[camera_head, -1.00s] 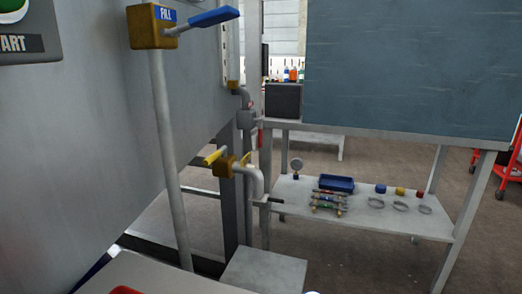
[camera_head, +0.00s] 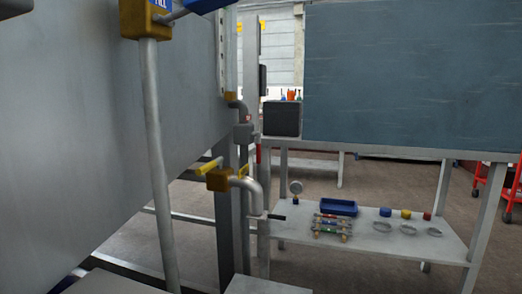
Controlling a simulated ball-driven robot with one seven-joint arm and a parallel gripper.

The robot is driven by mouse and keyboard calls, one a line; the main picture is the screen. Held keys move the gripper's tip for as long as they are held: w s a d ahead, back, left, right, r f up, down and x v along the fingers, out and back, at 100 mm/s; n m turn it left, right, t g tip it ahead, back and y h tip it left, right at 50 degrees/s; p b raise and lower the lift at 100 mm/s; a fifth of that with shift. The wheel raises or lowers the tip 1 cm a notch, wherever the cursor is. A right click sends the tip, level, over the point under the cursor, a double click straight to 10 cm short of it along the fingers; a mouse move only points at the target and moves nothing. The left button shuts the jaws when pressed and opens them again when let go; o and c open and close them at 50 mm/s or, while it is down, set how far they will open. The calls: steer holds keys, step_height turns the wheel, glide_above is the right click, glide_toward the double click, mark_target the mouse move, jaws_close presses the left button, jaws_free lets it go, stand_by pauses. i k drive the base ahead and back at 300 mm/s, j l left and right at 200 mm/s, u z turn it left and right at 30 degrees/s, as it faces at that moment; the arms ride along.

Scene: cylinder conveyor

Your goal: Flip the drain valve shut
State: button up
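The likely drain valve is a brass-coloured block (camera_head: 218,181) on a grey elbow pipe (camera_head: 252,192), low beside the tank. Its yellow handle (camera_head: 209,166) sits above the block; I cannot tell from this angle whether it is open or shut. No drain label is readable. The fill valve (camera_head: 140,18) is a brass-coloured block on a tall grey pipe at the upper left, with a blue lever (camera_head: 205,5) cut by the top edge.
A large grey tank wall (camera_head: 80,130) fills the left. A low shelf (camera_head: 385,245) at the right holds a blue tray (camera_head: 339,207), a gauge (camera_head: 296,187), rings and small coloured caps. A dark panel (camera_head: 410,75) stands above. Floor shows behind the shelf.

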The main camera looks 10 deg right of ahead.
mark_target(258, 135)
steer(key=k, duration=0.5)
steer(key=i+l+u, duration=0.1)
steer(key=i+l, duration=1.2)
steer(key=i+l+u, duration=0.15)
steer(key=i+l, duration=0.5)
steer(key=i+l+u, duration=0.1)
steer(key=i+l, duration=0.5)
steer(key=l, duration=0.15)
